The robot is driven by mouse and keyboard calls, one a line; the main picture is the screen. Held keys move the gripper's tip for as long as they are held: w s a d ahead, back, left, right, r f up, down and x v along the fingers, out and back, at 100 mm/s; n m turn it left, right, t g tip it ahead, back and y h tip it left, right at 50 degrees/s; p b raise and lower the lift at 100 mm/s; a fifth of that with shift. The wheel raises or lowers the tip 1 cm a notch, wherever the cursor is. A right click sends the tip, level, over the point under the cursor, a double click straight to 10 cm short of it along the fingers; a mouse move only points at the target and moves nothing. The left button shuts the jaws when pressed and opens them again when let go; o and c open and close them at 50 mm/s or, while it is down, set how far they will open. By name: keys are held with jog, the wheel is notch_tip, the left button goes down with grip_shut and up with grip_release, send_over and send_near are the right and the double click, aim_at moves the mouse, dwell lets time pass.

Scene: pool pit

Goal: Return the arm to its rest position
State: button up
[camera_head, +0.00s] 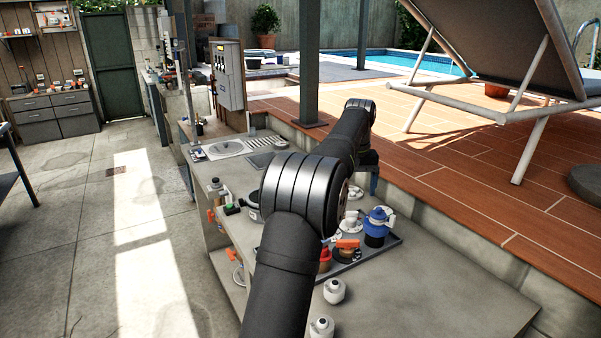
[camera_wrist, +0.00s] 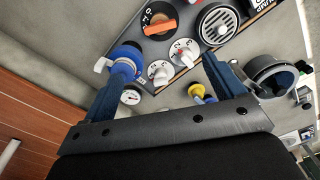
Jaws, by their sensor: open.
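My arm reaches from the bottom of the head view over the grey bench (camera_head: 440,290) toward its far part. My gripper (camera_head: 374,184) is mostly hidden there behind my wrist; only a bit of a blue finger shows. In the wrist view my gripper (camera_wrist: 167,64) has its two blue fingers wide apart, with nothing held between them. The panel of fittings lies beyond the fingers. A blue-collared valve with a white handle (camera_wrist: 122,62) appears beside the left fingertip; I cannot tell whether they touch.
White fittings (camera_head: 334,291) stand at the bench front. A control box (camera_head: 229,74) and post (camera_head: 309,60) rise behind. A lounger (camera_head: 500,50) stands right on the raised tiled deck. Floor at left is open.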

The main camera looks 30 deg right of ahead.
aim_at(348, 240)
notch_tip(348, 240, down, 18)
jog(key=shift+r, duration=0.2)
dwell(0.5)
jog(key=shift+r, duration=0.1)
